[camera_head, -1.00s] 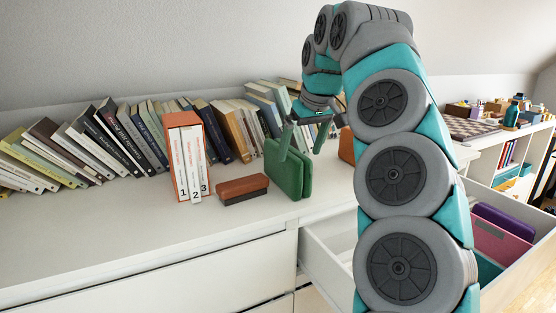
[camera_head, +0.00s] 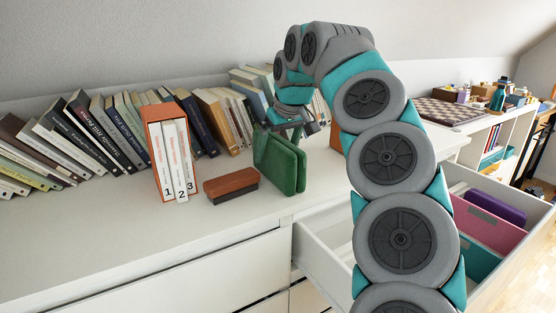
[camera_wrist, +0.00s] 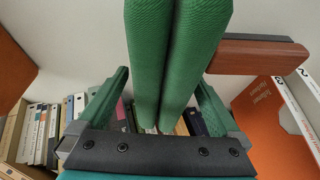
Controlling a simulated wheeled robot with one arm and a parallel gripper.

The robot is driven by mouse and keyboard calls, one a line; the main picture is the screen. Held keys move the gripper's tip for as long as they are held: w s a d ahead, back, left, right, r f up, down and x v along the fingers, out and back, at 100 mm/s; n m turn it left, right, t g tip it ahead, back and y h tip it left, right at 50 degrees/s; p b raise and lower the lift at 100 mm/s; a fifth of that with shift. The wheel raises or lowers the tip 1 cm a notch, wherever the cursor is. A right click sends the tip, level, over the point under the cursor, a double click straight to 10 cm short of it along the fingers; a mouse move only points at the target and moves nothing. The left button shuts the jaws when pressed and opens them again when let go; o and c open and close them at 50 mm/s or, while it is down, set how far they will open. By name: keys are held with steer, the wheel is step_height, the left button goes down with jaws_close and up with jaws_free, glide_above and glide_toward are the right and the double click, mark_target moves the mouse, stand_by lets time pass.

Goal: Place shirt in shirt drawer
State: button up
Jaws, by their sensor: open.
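The shirt is a green folded bundle (camera_head: 279,162) standing upright on the white dresser top. It fills the upper middle of the wrist view (camera_wrist: 180,50) as two thick green folds. My gripper (camera_head: 290,130) is at the shirt's top rear edge in the head view, its fingers mostly hidden. In the wrist view my gripper (camera_wrist: 162,80) is open, with one green finger on each side of the shirt and gaps visible. The open drawer (camera_head: 322,262) is at lower right, partly hidden by my arm. Purple, pink and teal items show inside it.
A brown brush-like block (camera_head: 231,186) and an orange slipcase of numbered books (camera_head: 170,150) stand left of the shirt. A book row (camera_head: 110,135) lines the wall. An orange-brown object (camera_head: 336,135) is close right of my gripper. The front dresser top is clear.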

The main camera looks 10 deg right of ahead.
steer(key=shift+w+a+f, duration=0.1)
steer(key=shift+w+f, duration=0.15)
steer(key=shift+f, duration=0.45)
steer(key=shift+c, duration=0.2)
jaws_close()
